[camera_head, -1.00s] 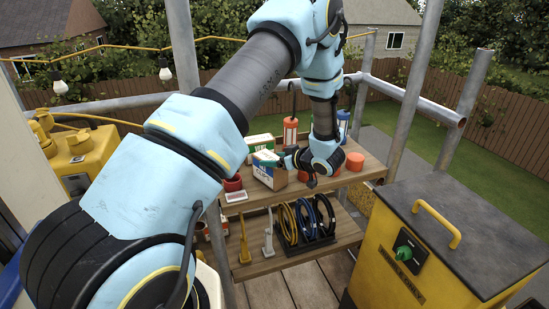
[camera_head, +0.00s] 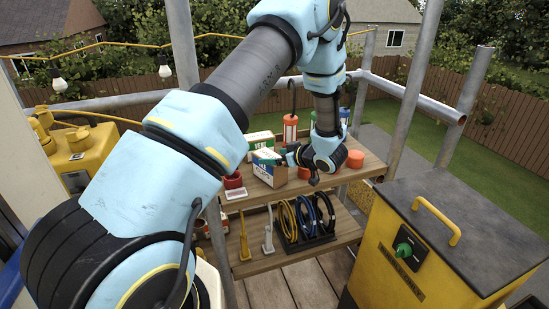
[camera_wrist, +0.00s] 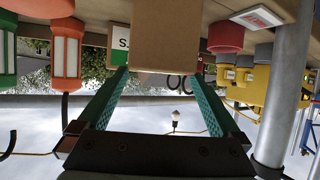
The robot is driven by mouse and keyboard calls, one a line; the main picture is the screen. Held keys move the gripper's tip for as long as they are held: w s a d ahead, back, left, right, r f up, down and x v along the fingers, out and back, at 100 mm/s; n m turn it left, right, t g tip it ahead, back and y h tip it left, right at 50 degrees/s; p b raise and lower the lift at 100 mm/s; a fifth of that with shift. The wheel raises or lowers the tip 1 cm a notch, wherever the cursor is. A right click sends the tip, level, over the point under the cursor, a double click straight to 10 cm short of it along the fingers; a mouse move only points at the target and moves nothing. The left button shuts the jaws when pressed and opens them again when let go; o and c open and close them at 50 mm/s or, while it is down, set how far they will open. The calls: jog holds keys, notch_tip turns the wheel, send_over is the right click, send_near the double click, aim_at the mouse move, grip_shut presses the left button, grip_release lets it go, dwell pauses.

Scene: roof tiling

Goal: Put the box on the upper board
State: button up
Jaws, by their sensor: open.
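A brown cardboard box (camera_head: 268,178) with green, white and blue on its top stands on the upper board (camera_head: 327,182), towards its left part. In the wrist view, where the scene appears upside down, its plain brown side (camera_wrist: 166,36) lies ahead of the fingers. My gripper (camera_wrist: 158,74) is open and empty. Its two green fingers point at the box, one towards each side. I cannot tell whether the tips touch it. In the head view my wrist is just right of the box and hides part of the board.
A white and green carton (camera_head: 261,141) stands behind the box. A red cup (camera_head: 233,181) is at its left. Orange lanterns (camera_head: 290,129) and a red-orange cylinder (camera_head: 355,159) are also on the board. The lower board (camera_head: 270,262) holds coiled cables. A yellow cabinet (camera_head: 425,250) stands at the right.

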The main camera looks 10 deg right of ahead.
jog(key=b+v, duration=0.2)
jog(key=v, duration=0.9)
jog(key=shift+b, duration=0.3)
jog(key=shift+s+d+f, duration=0.1)
jog(key=shift+s, duration=0.05)
